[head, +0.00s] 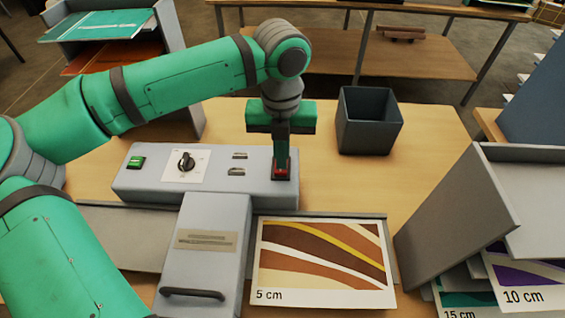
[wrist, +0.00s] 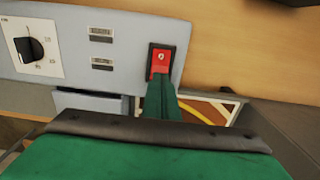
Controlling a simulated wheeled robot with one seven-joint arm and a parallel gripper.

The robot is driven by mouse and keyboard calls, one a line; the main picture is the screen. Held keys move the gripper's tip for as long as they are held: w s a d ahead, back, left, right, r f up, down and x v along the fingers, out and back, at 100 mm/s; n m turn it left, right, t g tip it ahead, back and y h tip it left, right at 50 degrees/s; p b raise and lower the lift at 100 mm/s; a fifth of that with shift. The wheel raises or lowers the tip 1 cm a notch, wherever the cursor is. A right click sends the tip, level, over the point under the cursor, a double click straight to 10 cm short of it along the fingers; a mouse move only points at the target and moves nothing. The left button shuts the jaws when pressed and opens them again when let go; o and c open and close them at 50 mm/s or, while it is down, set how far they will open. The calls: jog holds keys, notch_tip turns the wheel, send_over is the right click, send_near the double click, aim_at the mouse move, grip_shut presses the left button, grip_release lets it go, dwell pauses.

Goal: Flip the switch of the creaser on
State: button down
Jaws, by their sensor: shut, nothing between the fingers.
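The creaser (head: 225,188) is a grey machine on the wooden table, with a flat control panel along its back. A red rocker switch (head: 282,172) in a black frame sits at the panel's right end. It also shows in the wrist view (wrist: 161,60). My gripper (head: 282,158) points down over this switch with its fingers shut and empty. In the wrist view the green fingertips (wrist: 160,85) overlap the switch's lower edge; I cannot tell whether they press it. The fingers hide part of the switch, so its position is unclear.
A black dial (head: 186,162) and a green button (head: 136,162) are on the panel's left. A sheet marked 5 cm (head: 322,262) lies in front. An open dark bin (head: 368,120) stands behind right. A grey divider rack (head: 455,215) is at right.

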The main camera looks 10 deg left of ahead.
jog(key=shift+a, duration=0.2)
jog(key=shift+w+d+f, duration=0.1)
jog(key=shift+f, duration=0.45)
dwell(0.5)
jog(key=shift+d+f, duration=0.1)
jog(key=shift+f, duration=0.1)
jog(key=shift+a, duration=0.2)
jog(key=shift+d+r, duration=0.1)
jog(key=shift+r, duration=2.4)
notch_tip(320, 180, up, 2)
